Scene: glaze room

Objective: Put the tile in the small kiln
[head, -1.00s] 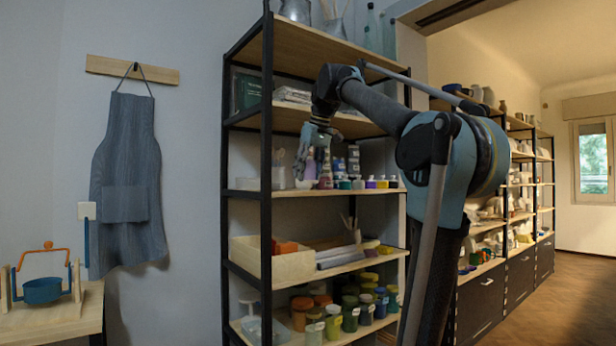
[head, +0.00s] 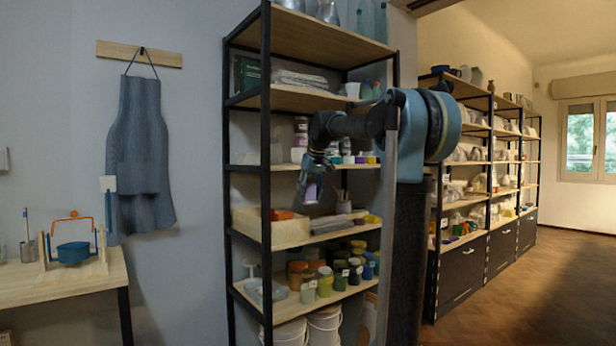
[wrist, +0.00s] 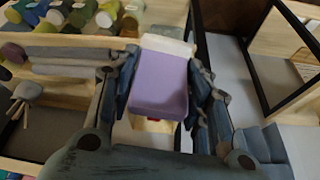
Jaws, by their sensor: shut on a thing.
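My gripper (head: 314,172) is shut on a blocky piece, which I take to be the tile. In the wrist view the tile (wrist: 158,84) has a purple body and a white band at its far end, with the gripper's fingers (wrist: 160,88) along both sides. In the head view the tile (head: 311,191) shows as a small purple patch under the gripper. It hangs in front of the open shelf unit (head: 265,200), above the level with the wooden box. I cannot recognise a small kiln in either view.
The shelf holds a wooden box (head: 288,234), several glaze jars (head: 325,281) and white buckets (head: 290,335). A wooden table (head: 60,285) with a blue pot (head: 73,252) stands left. An apron (head: 138,150) hangs behind. Floor (head: 535,290) is open at right.

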